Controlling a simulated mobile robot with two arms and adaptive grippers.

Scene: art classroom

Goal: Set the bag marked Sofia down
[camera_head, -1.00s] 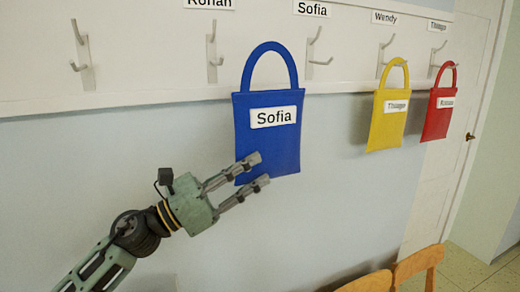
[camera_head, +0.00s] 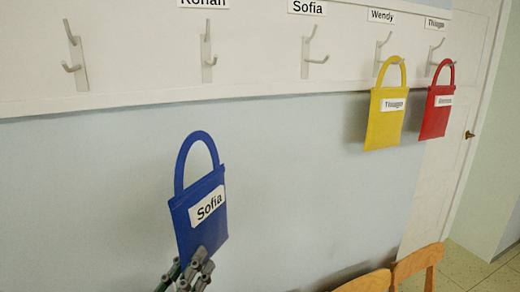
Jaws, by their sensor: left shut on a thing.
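The blue bag marked Sofia (camera_head: 205,234) is in the lower left middle of the head view, tilted, with its handle loop up. It is off the hooks, in front of the bare wall. My left gripper (camera_head: 197,268) is shut on the bag's lower edge, low in the picture. Its arm is mostly cut off by the bottom edge. What lies beneath the bag is out of view. My right gripper is not in view.
A white hook rail (camera_head: 150,88) runs along the wall. The yellow bag (camera_head: 385,128) hangs under Wendy and the red bag (camera_head: 436,120) under Thiago. The hook under Sofia (camera_head: 308,58) is empty. Wooden chair backs (camera_head: 418,262) stand at the lower right.

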